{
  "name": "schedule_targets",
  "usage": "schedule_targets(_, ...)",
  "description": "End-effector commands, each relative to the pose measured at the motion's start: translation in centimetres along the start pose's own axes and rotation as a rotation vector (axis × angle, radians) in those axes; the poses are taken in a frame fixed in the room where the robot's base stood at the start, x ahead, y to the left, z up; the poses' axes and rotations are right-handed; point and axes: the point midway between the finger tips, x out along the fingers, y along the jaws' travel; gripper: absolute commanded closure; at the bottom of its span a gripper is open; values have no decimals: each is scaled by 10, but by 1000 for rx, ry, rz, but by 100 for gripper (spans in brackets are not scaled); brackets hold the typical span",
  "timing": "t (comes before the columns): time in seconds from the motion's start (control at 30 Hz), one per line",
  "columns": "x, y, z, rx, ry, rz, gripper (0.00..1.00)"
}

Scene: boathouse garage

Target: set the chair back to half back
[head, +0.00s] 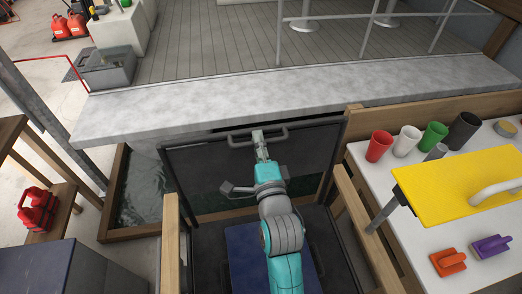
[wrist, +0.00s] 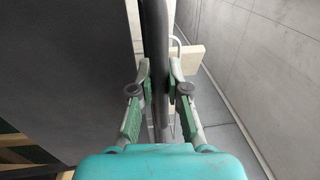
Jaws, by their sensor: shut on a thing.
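The chair back (head: 200,160) is a large dark panel standing in front of the grey ledge, with a dark bar handle (head: 240,143) along its top edge. My gripper (head: 260,142) reaches forward over the chair and is at this bar, near its middle. In the wrist view, the dark bar (wrist: 155,40) runs between the two green-padded fingers of my gripper (wrist: 159,88), which are closed on it. The dark face of the chair back (wrist: 60,70) fills the left of that view. A blue seat pad (head: 241,255) lies below my arm. The exact tilt of the back is hard to tell.
Wooden rails (head: 352,215) stand at both sides of the chair. A white table (head: 402,232) at the right holds cups, a yellow board (head: 455,185) and orange and purple tools. The grey ledge (head: 300,95) lies close behind the back. Water (head: 140,190) shows at the left.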

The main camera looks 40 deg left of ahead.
Motion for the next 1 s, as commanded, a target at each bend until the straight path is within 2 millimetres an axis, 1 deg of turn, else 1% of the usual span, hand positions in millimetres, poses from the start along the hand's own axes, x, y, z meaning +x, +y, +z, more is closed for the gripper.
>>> schedule_targets(0.03, 10, 1, 0, 0, -1, 19, 100)
schedule_targets(0.1, 20, 2, 0, 0, 0, 46, 100)
schedule_targets(0.2, 32, 5, 0, 1, 0, 76, 100)
schedule_targets(0.3, 40, 6, 0, 1, 0, 96, 100)
schedule_targets(0.67, 42, 7, 0, 1, 1, 104, 100)
schedule_targets(0.7, 42, 7, 0, 1, 1, 104, 80)
schedule_targets(0.8, 42, 7, 0, 1, 1, 103, 59)
schedule_targets(1.0, 42, 6, 0, 1, 1, 102, 59)
